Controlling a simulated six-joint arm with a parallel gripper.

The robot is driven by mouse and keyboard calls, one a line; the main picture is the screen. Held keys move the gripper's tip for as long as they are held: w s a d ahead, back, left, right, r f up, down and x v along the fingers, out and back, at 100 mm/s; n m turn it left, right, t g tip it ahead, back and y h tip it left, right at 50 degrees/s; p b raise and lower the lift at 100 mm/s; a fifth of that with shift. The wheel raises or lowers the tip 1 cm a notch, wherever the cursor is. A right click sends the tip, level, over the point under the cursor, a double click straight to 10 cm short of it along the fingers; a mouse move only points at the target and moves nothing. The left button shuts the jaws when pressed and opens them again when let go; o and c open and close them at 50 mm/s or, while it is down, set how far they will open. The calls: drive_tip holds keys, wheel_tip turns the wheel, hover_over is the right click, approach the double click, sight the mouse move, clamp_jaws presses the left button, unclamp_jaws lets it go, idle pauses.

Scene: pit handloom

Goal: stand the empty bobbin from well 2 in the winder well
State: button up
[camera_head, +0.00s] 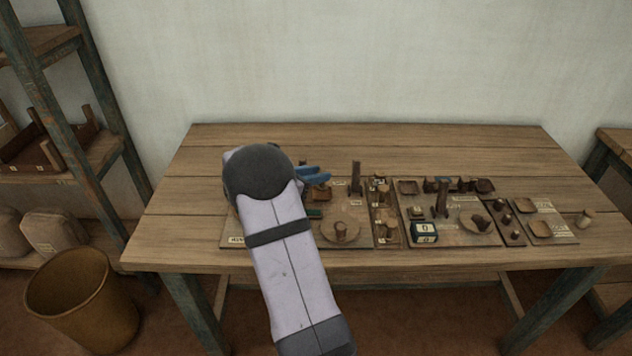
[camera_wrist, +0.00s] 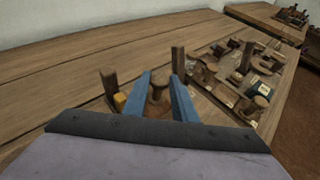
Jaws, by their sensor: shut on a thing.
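My gripper (camera_head: 316,176) has its blue fingers over the left part of the bench, and its arm hides much of the board below. In the wrist view my gripper (camera_wrist: 162,82) is shut on a small brown wooden bobbin (camera_wrist: 158,92), which shows between the fingers. Whether it is clear of the board cannot be told. A narrow strip with small wells (camera_head: 387,236) holding several wooden pieces lies right of the fingers. The labels are too small to read, so I cannot tell which is well 2 or the winder well.
A tall dark post (camera_head: 356,176) stands just right of the fingers. A round plate (camera_head: 340,232) with a wooden piece lies nearer the front. A dark counter box (camera_head: 424,232) stands on the right board. The back of the table (camera_head: 400,145) is clear.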

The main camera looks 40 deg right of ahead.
drive_tip(key=shift+f, duration=1.45)
drive_tip(key=shift+f, duration=0.2)
drive_tip(key=o, duration=1)
drive_tip(key=shift+r, duration=0.1)
